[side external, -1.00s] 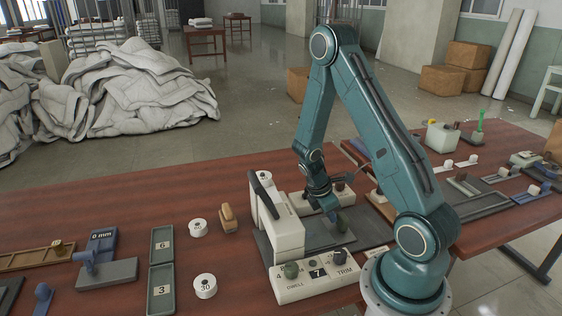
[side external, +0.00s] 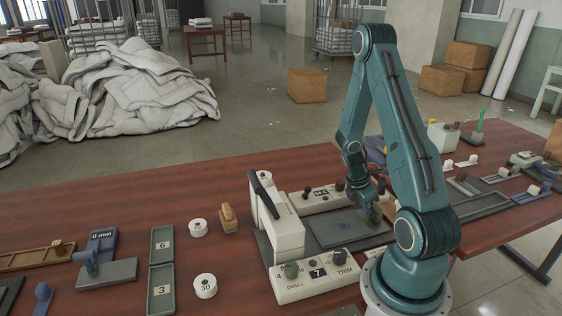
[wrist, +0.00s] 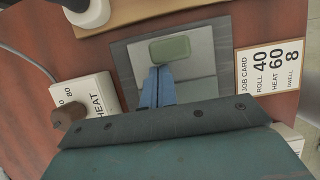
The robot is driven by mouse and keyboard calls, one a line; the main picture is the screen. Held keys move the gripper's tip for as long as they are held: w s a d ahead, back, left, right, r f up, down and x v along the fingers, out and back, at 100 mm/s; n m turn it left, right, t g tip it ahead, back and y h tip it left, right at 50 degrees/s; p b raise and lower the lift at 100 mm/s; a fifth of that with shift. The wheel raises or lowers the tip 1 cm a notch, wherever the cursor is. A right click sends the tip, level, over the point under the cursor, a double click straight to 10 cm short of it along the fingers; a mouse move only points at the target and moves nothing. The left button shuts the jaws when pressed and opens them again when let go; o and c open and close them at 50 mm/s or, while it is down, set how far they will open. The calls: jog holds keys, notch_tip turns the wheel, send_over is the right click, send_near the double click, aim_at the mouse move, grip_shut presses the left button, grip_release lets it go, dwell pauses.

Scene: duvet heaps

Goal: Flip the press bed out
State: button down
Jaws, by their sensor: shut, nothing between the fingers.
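The press (side external: 283,228) is a cream machine with a black lever, standing on the red-brown table. Its grey bed plate (side external: 345,228) lies flat to the right of the press head, out from under it. My gripper (side external: 364,205) is low beside the green handle. In the wrist view its blue fingers (wrist: 157,85) are together and empty, their tips right against or just short of the handle; I cannot tell if they touch.
The HEAT box (wrist: 88,105) is behind the bed. A job card (wrist: 271,68) reads roll 40, heat 60, dwell 8. White rolls (side external: 204,286) and trays (side external: 161,282) lie left.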

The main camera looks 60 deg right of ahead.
aim_at(352, 219)
jog(key=shift+s+d+r, duration=0.1)
jog(key=shift+s+d, duration=0.05)
jog(key=v, duration=1)
dwell(0.5)
jog(key=shift+w+a, duration=0.2)
jog(key=w+a+r+m+t, duration=0.5)
jog(key=w+a+r, duration=0.2)
jog(key=a+r, duration=0.65)
jog(key=s+a+r+m+t+y, duration=0.1)
jog(key=s+a+r+m, duration=0.1)
jog(key=a, duration=0.6)
jog(key=s+a+r+m+t+y, duration=0.2)
jog(key=s+a+r, duration=0.2)
jog(key=a+r, duration=0.2)
jog(key=shift+a+r+t, duration=0.2)
jog(key=shift+a+t, duration=0.1)
jog(key=shift+a, duration=0.6)
